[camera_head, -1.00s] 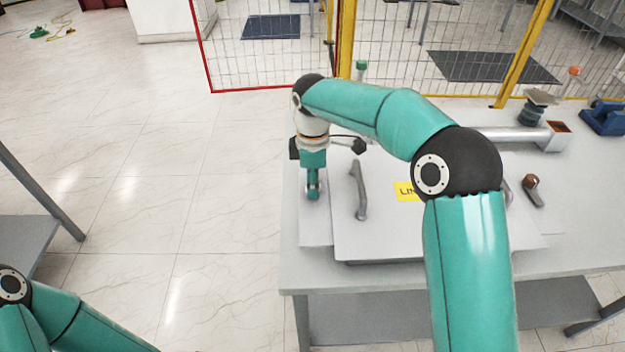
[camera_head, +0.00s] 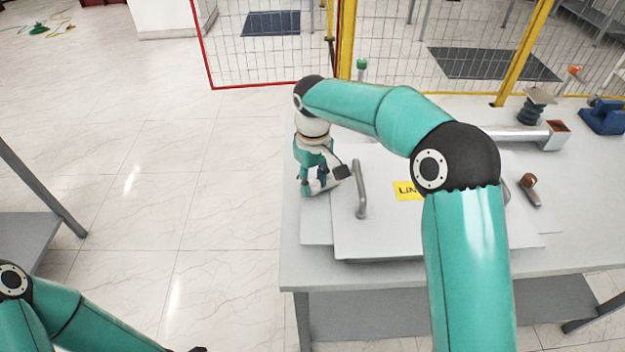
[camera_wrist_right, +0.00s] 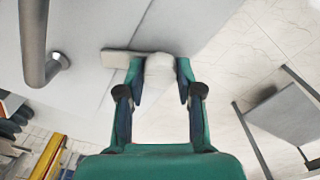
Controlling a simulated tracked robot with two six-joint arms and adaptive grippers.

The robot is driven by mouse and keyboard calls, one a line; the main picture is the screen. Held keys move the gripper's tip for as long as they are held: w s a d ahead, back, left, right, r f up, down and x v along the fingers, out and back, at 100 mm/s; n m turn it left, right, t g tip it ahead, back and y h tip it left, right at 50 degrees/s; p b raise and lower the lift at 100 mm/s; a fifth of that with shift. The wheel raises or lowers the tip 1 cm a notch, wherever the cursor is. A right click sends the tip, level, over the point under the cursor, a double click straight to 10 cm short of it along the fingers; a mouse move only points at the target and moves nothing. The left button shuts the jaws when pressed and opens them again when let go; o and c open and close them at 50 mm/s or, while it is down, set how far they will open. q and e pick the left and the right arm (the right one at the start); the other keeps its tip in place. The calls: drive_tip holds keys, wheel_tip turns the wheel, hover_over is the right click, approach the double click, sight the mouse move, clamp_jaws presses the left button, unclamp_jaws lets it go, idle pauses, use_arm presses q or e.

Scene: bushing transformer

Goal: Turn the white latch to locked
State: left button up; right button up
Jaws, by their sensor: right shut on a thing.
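The white latch shows in the right wrist view as a pale rounded knob (camera_wrist_right: 160,69) with a flat light arm (camera_wrist_right: 121,58) pointing left. My right gripper (camera_wrist_right: 160,82) has one finger on each side of the knob and is shut on it. In the head view my right gripper (camera_head: 314,188) points down at the left end of the grey panel and hides most of the latch.
A bar handle (camera_head: 360,189) stands on the panel just right of my right gripper. A yellow label (camera_head: 408,190) and a brown-topped lever (camera_head: 529,189) lie further right. A metal tube (camera_head: 510,134) and a blue object (camera_head: 604,117) are at the back right. Open floor lies left of the table.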

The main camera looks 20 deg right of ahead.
sight(313, 182)
drive_tip(key=m, duration=0.4)
drive_tip(key=shift+r+m, duration=0.1)
drive_tip(key=shift+m, duration=0.3)
idle(0.4)
drive_tip(key=o, duration=1.2)
drive_tip(key=shift+c, duration=0.2)
wheel_tip(313, 182, up, 12)
